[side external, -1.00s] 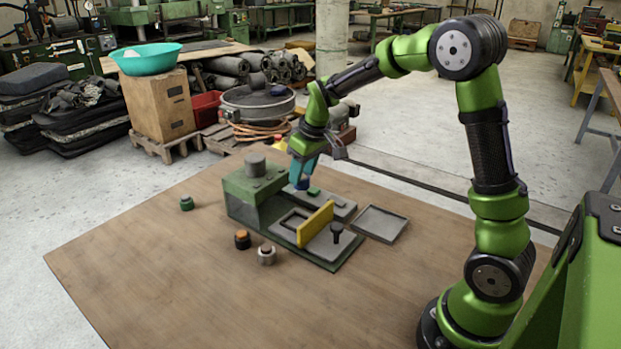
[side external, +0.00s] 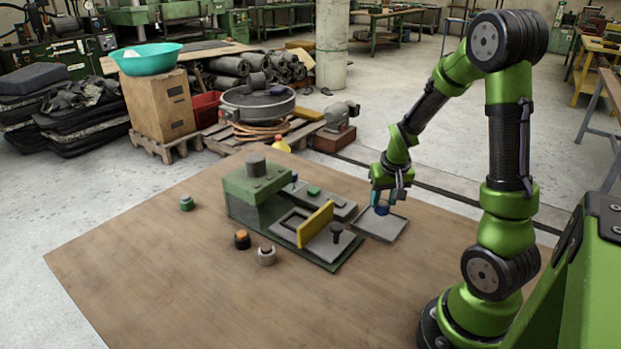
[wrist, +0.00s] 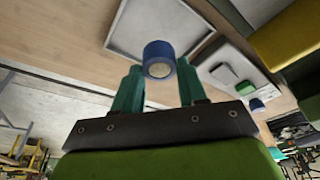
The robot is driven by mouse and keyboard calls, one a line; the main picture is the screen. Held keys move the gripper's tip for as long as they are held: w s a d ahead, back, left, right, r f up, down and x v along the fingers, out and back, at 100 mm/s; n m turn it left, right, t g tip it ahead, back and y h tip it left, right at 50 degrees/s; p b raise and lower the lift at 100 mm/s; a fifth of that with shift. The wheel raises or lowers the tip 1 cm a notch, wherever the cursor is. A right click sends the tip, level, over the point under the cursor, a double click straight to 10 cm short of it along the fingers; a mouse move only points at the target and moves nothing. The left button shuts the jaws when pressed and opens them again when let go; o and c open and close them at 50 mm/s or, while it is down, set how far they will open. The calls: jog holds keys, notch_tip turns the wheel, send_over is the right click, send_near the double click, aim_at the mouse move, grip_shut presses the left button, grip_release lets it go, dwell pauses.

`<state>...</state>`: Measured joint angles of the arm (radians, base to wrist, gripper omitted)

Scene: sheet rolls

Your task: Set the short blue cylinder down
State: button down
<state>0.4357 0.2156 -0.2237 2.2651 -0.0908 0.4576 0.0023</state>
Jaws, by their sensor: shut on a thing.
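The short blue cylinder (side external: 381,210) has a pale end face and is held between the teal fingers of my gripper (side external: 384,201). In the side view it is low over the shallow grey tray (side external: 392,235) at the right of the machine; whether it touches the tray I cannot tell. The wrist view shows the cylinder (wrist: 160,55) at the fingertips of my gripper (wrist: 158,76), with the tray (wrist: 120,30) behind it.
The green and grey machine (side external: 240,187) stands left of the tray, with an upright yellow plate (side external: 316,223) and a black knob (side external: 336,229). A green button (side external: 314,190) sits on its rear plate. Small round parts (side external: 242,240) stand on the wooden table, whose left side is mostly clear.

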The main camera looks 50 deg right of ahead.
aim_at(384, 205)
jog(key=shift+f, duration=1.8)
jog(key=shift+f, duration=0.15)
jog(key=c, duration=0.6)
grip_release()
jog(key=v, duration=1.2)
jog(key=a+r+n+t+y, duration=0.1)
jog(key=a+r, duration=0.2)
jog(key=a, duration=0.4)
jog(key=s+a+r+n+t+y, duration=0.1)
jog(key=a+r, duration=0.3)
jog(key=a, duration=0.4)
jog(key=s+a+r+n+t+y, duration=0.1)
jog(key=a+r+n+t+y, duration=0.1)
jog(key=a, duration=0.6)
jog(key=shift+s+a+r+n+t, duration=0.1)
jog(key=shift+s+r+n+t, duration=0.1)
jog(key=shift+r+n+t, duration=0.4)
jog(key=shift+r, duration=0.1)
